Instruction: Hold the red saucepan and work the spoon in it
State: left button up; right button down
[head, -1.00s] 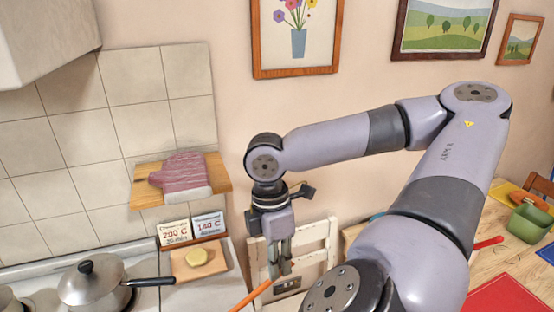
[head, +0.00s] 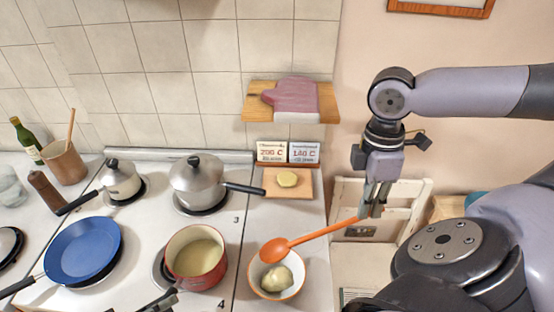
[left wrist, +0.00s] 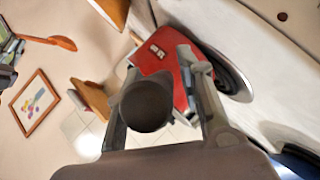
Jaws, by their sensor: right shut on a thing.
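The red saucepan (head: 196,262) stands on the front right burner with pale yellow contents. In the left wrist view its red side (left wrist: 165,62) is ahead of my left gripper (left wrist: 162,78). That gripper is open, its fingers on either side of the dark, rounded handle end (left wrist: 145,105), with a gap at the right finger. In the head view only dark parts show at the bottom edge by the handle. My right gripper (head: 374,202) is shut on the orange spoon (head: 320,234). The spoon's head is above the white bowl's far rim, right of the saucepan.
The white bowl (head: 297,291) with an orange rim holds a pale lump. A blue pan (head: 83,250) is left of the saucepan. Two lidded steel pots (head: 196,180) (head: 120,180) stand behind. A board (head: 302,186) with a yellow piece lies at the back right.

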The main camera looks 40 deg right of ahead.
pick_arm(q)
jog(key=shift+o, duration=0.4)
jog(key=shift+a, duration=0.2)
jog(key=v, duration=1.1)
jog(key=shift+a+r, duration=0.2)
jog(key=shift+a, duration=0.05)
jog(key=shift+s+a, duration=0.1)
